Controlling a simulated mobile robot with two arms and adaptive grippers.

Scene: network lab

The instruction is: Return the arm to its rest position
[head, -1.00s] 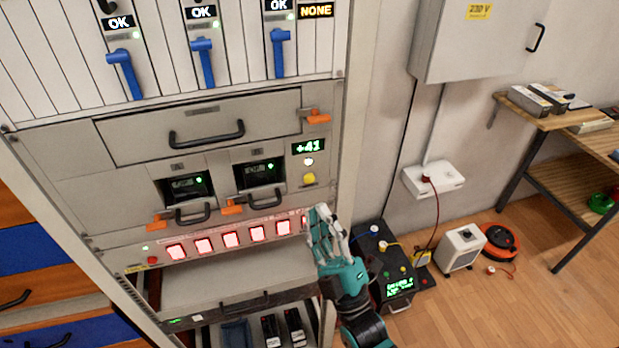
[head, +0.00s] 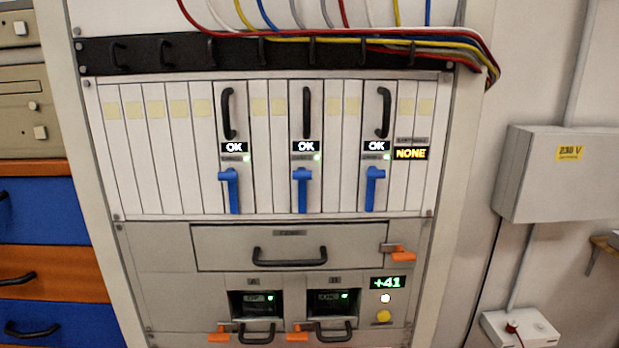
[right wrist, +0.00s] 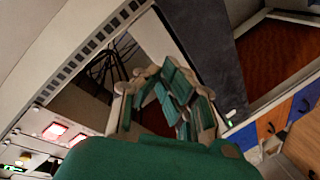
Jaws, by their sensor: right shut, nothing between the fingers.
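My right gripper (right wrist: 165,88) shows in the right wrist view, with teal and pale fingers drawn together and nothing held. It is in front of the rack's lower part, near lit red-white buttons (right wrist: 54,131) at the left of that view. Neither gripper shows in the head view. There the rack (head: 160,262) fills the middle, with card modules whose three blue levers (head: 302,188) hang below "OK" displays. What lies behind the fingers in the wrist view is partly hidden and dark.
A grey drawer (head: 215,243) sits under the modules, with an orange latch (head: 402,254) at its right. Coloured cables (head: 395,38) cross the top. A 230 V wall box (head: 560,185) hangs at the right. Blue and orange drawers (head: 45,225) stand at the left.

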